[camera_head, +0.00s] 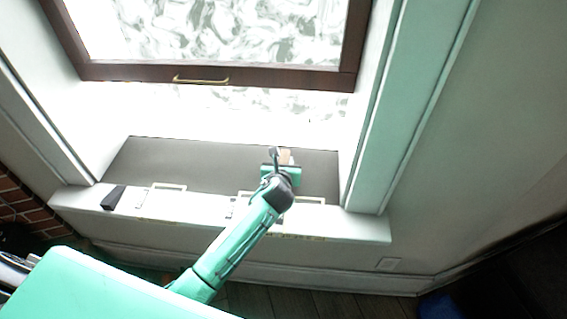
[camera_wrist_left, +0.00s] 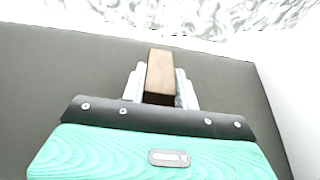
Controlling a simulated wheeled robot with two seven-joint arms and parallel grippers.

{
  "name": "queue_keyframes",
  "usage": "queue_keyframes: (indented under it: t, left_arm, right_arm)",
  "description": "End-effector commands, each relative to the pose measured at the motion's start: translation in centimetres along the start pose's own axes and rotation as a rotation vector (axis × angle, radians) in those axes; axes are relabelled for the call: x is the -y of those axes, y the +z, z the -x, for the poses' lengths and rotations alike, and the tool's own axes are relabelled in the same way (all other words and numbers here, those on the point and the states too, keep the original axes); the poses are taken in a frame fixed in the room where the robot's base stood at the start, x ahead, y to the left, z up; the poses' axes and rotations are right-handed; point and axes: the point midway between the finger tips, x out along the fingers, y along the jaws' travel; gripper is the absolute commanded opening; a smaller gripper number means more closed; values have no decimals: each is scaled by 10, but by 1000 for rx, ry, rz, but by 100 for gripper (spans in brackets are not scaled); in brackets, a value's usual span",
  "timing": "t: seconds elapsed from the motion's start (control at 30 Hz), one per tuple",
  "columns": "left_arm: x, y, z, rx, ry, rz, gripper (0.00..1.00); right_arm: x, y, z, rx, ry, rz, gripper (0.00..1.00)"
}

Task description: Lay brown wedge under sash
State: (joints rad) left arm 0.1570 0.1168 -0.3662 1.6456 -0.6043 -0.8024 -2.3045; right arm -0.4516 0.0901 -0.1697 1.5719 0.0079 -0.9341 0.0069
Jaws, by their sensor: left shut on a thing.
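The brown wedge (camera_wrist_left: 160,72) is a small wooden block between the two pale fingers of my left gripper (camera_wrist_left: 158,88) in the left wrist view. In the head view my left gripper (camera_head: 284,162) is over the dark grey sill, towards its right end, and a bit of the wedge (camera_head: 286,155) shows at its tip. The sash (camera_head: 140,73) has a dark brown frame and stands raised, with an open gap below its bottom rail. The wedge is on the room side of that gap. Whether it touches the sill is unclear. My right gripper does not show.
The grey sill (camera_head: 150,160) is bare to the left. A black block (camera_head: 114,197) lies on the white front ledge (camera_head: 160,212), near pale rectangular frames (camera_head: 168,186). A brass handle (camera_head: 200,80) sits on the sash rail. White window jambs (camera_head: 372,130) bound the opening.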

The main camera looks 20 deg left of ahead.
Motion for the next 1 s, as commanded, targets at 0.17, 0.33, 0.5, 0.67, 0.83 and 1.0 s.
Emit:
queue_keyframes:
  t: [0.17, 0.33, 0.5, 0.67, 0.83, 1.0]
  left_arm:
    - [0, 0, 0, 1, 0, 0, 5]
    - [0, -2, -1, 0, 1, -1, 5]
    - [0, -2, -1, 1, 1, 0, 52]
    - [0, -2, -1, 1, 1, 0, 52]
    - [0, 1, 4, 1, 0, 0, 52]
    - [-1, 1, 30, 1, 0, -1, 52]
  right_arm:
    - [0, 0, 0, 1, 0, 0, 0]
    - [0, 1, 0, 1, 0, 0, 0]
    - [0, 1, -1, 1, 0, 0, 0]
    - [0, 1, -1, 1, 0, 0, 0]
    - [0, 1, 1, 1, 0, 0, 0]
    - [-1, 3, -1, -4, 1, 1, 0]
